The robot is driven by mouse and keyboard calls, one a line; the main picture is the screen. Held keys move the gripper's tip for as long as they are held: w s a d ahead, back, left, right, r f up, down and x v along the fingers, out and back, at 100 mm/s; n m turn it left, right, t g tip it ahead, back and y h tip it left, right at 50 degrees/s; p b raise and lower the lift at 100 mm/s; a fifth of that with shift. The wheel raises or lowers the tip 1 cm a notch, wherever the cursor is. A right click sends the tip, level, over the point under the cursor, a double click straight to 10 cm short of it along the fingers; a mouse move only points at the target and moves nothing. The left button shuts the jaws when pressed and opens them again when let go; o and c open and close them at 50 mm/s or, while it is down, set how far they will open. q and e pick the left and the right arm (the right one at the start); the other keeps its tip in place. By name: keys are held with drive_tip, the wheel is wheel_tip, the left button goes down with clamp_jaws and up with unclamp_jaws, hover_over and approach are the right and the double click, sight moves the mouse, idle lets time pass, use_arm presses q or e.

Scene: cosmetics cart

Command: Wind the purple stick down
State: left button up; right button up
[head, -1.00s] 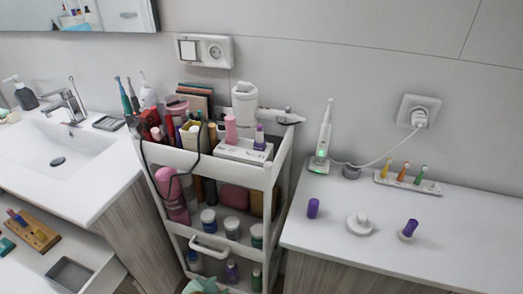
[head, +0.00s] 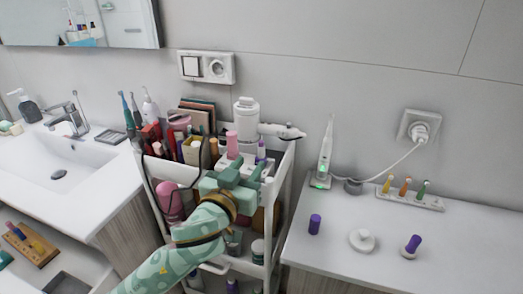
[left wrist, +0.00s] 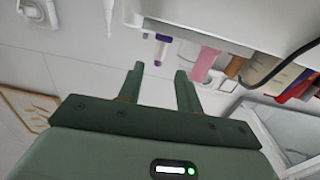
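A small purple stick (head: 261,151) stands in a white holder on the cart's top, right of a pink stick (head: 232,145). In the left wrist view the purple stick (left wrist: 163,42) shows upside down, beyond my fingers, near the pink stick (left wrist: 205,65). Another purple stick (head: 412,244) leans in a white round base on the right counter, and a purple cylinder (head: 314,224) stands apart there. My left gripper (head: 250,168) is in front of the cart's top shelf, its fingers (left wrist: 160,82) apart with nothing between them. It hides part of the white holder. My right gripper is out of view.
The white cart (head: 280,190) is crowded on top with bottles, brushes and a hanging black cable. A white round piece (head: 362,241) lies on the right counter. An electric toothbrush (head: 325,155) stands at its left, its cord running to the socket.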

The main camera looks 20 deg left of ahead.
sight(260, 151)
use_arm(q)
drive_tip(key=w, duration=0.2)
drive_tip(key=w+b, duration=0.1)
drive_tip(key=w, duration=0.5)
drive_tip(key=shift+w+d, duration=0.2)
drive_tip(key=shift+d, duration=0.15)
clamp_jaws()
